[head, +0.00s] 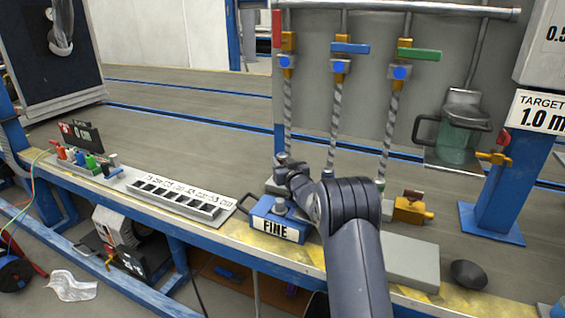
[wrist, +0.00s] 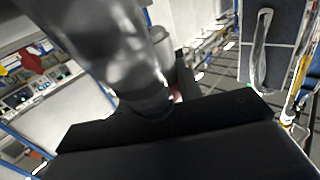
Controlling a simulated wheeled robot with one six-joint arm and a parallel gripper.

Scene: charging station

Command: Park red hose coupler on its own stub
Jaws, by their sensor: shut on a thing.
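The red-handled valve (head: 277,28) is at the left of the grey panel. Its braided hose (head: 288,105) hangs straight down to my gripper (head: 283,165). My gripper is shut at the hose's lower end, where the coupler is mostly hidden by the gripper and arm. In the wrist view, a big shiny grey cylinder, seemingly the coupler (wrist: 110,50), stands tilted across the black fingers, with a sliver of red beside it. A smaller grey cylinder (wrist: 160,45) shows just behind it; I cannot tell whether it is a stub. The stubs are not clearly visible in the head view.
Blue-handled (head: 350,48) and green-handled (head: 418,54) valves with hoses hang to the right. On the bench are a blue FINE box (head: 278,222), a labelled slotted tray (head: 185,195), a brass fitting (head: 411,209) and a dark cone (head: 468,273). A caged jar (head: 460,130) hangs at right.

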